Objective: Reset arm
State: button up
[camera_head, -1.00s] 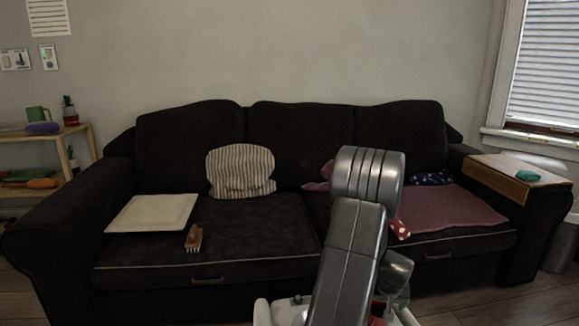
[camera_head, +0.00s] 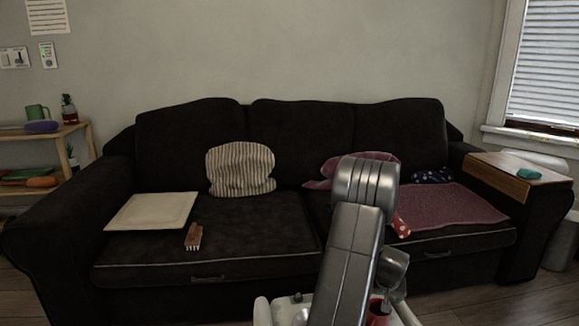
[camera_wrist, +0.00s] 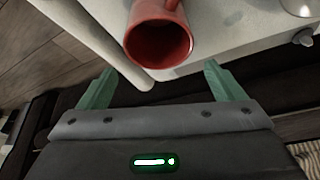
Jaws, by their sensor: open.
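My arm (camera_head: 350,255) is folded up in front of the right half of the sofa in the head view. My gripper (camera_wrist: 160,69) shows in the wrist view with its two green fingers spread apart and nothing between them. A red mug (camera_wrist: 160,47) stands just beyond the fingertips on a white surface, apparently part of my own base. A red piece of what seems to be the same mug (camera_head: 378,316) shows low in the head view beside my arm. The gripper itself is hidden in the head view.
A dark sofa (camera_head: 270,222) spans the view. On it are a square cream plate (camera_head: 152,211), a brush (camera_head: 194,237), a striped cushion (camera_head: 240,169) and a purple blanket (camera_head: 455,205). A wooden shelf (camera_head: 75,130) stands left. A wooden tray (camera_head: 512,176) covers the right armrest.

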jog(key=s+a+r+p, duration=0.3)
jog(key=a+r+p, duration=0.3)
jog(key=a+p, duration=0.3)
jog(key=s+a+r+n+p, duration=0.1)
jog(key=s+a+r+p, duration=0.2)
jog(key=a+r+p, duration=0.3)
jog(key=s+a+r+n+y+p, duration=0.1)
jog(key=s+a+r+p, duration=0.2)
jog(key=a+r+p, duration=0.4)
jog(key=shift+s+a+p, duration=0.25)
jog(key=shift+a+p, duration=3.05)
jog(key=shift+p, duration=3.1)
